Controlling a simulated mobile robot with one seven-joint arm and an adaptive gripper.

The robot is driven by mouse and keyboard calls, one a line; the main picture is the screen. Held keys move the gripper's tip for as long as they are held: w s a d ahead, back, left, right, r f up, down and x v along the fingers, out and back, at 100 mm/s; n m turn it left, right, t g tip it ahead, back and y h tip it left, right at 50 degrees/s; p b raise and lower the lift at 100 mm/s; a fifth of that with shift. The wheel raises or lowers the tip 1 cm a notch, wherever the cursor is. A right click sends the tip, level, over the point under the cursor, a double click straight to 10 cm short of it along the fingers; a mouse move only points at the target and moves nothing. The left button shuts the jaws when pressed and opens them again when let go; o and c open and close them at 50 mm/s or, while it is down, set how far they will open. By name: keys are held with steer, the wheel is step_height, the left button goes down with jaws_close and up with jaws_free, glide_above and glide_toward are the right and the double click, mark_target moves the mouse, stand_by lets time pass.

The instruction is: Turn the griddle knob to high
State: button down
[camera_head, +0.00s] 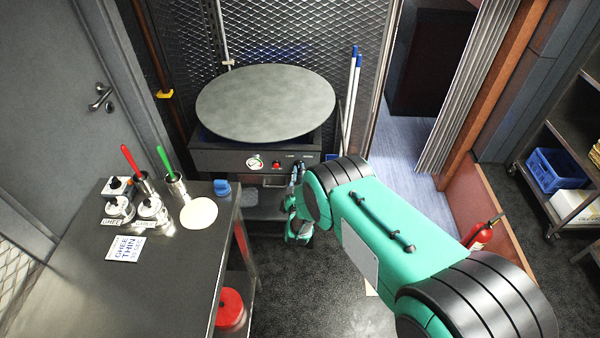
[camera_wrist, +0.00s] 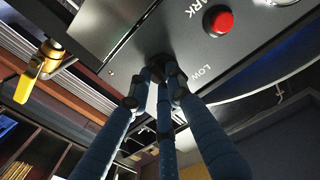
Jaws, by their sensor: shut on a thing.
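The round grey griddle plate (camera_head: 265,105) sits on a dark unit whose front panel (camera_head: 222,160) carries the controls. In the wrist view the dark griddle knob (camera_wrist: 160,61) is mostly hidden behind the fingertips, beside the word LOW (camera_wrist: 201,73). My gripper (camera_wrist: 158,76) is shut on the knob, its blue fingers reaching up to the panel. In the head view my gripper (camera_head: 298,172) is at the right end of the front panel, and the knob cannot be made out there. The knob's pointer and setting cannot be read.
A red button (camera_wrist: 222,22) is close to the knob on the panel; a gauge (camera_head: 254,162) is farther left. A steel table (camera_head: 165,275) with ghee tins and utensil pots stands at left. Blue-topped poles (camera_head: 352,85) lean at the right. Below them the dark floor is partly clear.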

steer(key=m, duration=0.6)
steer(key=shift+f+m, duration=0.25)
steer(key=shift+m, duration=0.15)
steer(key=c, duration=1.6)
jaws_free()
steer(key=shift+r, duration=0.1)
steer(key=shift+s, duration=0.15)
steer(key=s, duration=1.1)
steer(key=shift+s, duration=0.4)
